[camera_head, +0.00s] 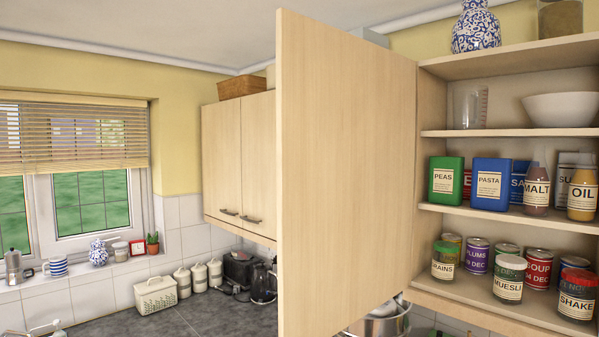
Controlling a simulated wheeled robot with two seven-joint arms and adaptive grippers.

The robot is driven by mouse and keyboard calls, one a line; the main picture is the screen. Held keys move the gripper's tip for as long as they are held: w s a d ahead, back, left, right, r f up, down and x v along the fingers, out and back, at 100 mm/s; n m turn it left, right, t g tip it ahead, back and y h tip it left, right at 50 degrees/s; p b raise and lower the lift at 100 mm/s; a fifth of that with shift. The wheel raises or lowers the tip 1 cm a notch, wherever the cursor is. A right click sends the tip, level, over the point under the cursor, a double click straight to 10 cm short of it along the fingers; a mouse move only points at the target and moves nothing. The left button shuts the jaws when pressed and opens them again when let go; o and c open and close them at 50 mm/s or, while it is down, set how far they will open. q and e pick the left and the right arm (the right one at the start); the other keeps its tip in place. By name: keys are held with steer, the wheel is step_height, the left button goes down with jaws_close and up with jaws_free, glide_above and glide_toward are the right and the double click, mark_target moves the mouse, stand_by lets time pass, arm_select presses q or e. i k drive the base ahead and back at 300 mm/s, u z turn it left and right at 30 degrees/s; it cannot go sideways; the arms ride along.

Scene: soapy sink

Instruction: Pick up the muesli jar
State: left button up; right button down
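The muesli jar (509,280) stands upright on the lowest shelf of the open wall cupboard at the right. It has a pale lid and a cream label reading MUESLI. A green-lidded can stands close behind it and a red SOUP can (538,268) is behind it to the right. A purple PLUMS can (477,257) is behind it to the left. Neither of my grippers shows in the head view.
The open cupboard door (346,175) stands just left of the shelves. On the jar's shelf, a GRAINS jar (443,262) is at the left and a SHAKE jar (576,296) at the right. The MALT bottle (536,193) stands on the shelf above. A metal pot (381,322) is below.

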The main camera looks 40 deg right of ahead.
mark_target(508, 283)
steer(key=u, duration=0.05)
steer(key=i, duration=2.05)
steer(key=z, duration=5.25)
steer(key=i, duration=1.2)
